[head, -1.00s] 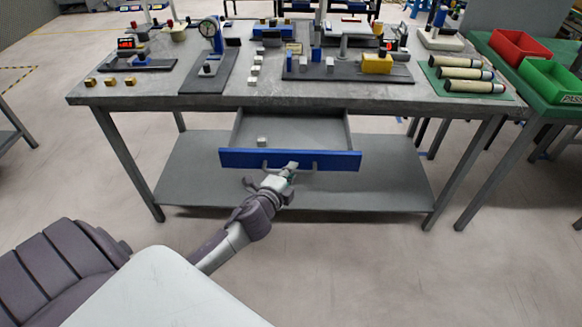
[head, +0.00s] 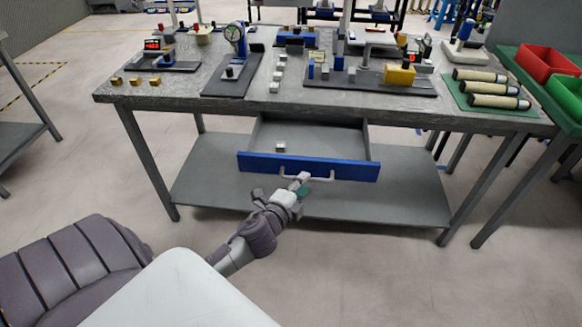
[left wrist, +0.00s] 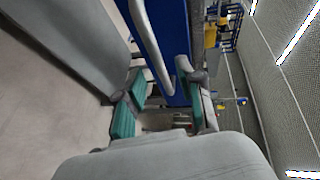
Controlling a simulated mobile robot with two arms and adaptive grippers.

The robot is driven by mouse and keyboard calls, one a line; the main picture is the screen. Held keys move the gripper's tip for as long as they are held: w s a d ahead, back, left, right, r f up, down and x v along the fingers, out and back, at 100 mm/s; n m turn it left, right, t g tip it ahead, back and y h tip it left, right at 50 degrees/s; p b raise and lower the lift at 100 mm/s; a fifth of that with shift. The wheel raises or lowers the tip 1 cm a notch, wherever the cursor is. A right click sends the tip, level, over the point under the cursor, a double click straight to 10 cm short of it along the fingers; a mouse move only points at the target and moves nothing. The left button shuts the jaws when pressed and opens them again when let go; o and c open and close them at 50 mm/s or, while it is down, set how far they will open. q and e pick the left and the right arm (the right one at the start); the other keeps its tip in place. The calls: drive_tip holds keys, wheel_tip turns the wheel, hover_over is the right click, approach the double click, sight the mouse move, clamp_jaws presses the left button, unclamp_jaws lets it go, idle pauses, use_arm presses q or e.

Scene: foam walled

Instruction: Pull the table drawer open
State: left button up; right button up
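The table drawer (head: 308,166) has a blue front and stands pulled out from under the grey table top, its inside showing. A pale bar handle (head: 322,178) runs along the drawer front; it also shows in the left wrist view (left wrist: 150,40). My right gripper is not in view.
A small white block (head: 281,147) lies in the drawer. The grey worktable (head: 240,107) carries several fixtures and blocks. A lower shelf (head: 215,185) sits under the drawer. A green table with a red bin (head: 547,62) stands at the right. The floor in front is clear.

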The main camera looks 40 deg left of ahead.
use_arm(q)
drive_tip(key=v, duration=0.8)
drive_tip(key=shift+s, duration=0.2)
drive_tip(key=s+d+f+n+g+p, duration=0.1)
drive_tip(key=s+f+n+g, duration=0.2)
drive_tip(key=f, duration=0.7)
drive_tip(key=s+d+f+n+g+h, duration=0.15)
drive_tip(key=s+f, duration=0.35)
drive_tip(key=f, duration=0.5)
drive_tip(key=s+f+n+g+p, duration=0.1)
drive_tip(key=s+f+n+g, duration=0.15)
drive_tip(key=f, duration=0.75)
drive_tip(key=s+d+f+n+g, duration=0.3)
drive_tip(key=s+f, duration=0.4)
drive_tip(key=s, duration=0.5)
drive_tip(key=s+d+f+n+g, duration=0.3)
drive_tip(key=s+f, duration=0.5)
drive_tip(key=s, duration=0.5)
drive_tip(key=shift+g+h+p, duration=0.45)
drive_tip(key=shift+g, duration=0.35)
